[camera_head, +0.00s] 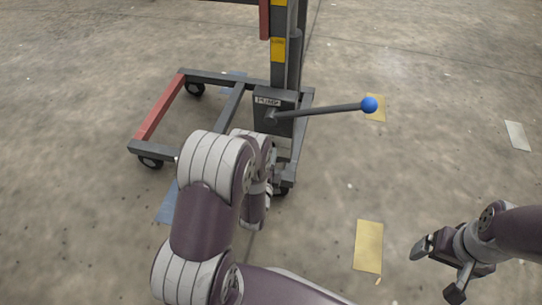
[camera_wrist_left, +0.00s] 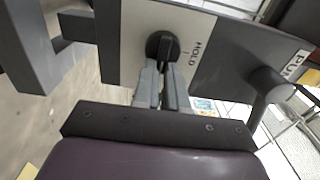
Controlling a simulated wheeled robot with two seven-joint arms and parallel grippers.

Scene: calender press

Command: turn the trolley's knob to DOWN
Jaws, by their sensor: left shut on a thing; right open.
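The trolley (camera_head: 210,78) stands ahead, with a dark mast and wheeled base. Its black knob (camera_wrist_left: 163,44) sits on a pale plate (camera_wrist_left: 128,32) in the left wrist view; the word HOLD is printed beside it. Other markings on the plate, such as DOWN, are not visible. My left gripper (camera_wrist_left: 163,75) is shut on the knob's bar from the near side. In the head view my left arm hides the knob and most of that gripper. My right gripper (camera_head: 437,270) is open and empty above the floor at the lower right, away from the trolley.
A box marked PUMP (camera_head: 268,100) carries a grey lever that sticks out right and ends in a blue ball (camera_head: 370,104). The base has a red bar (camera_head: 160,108) at the left.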

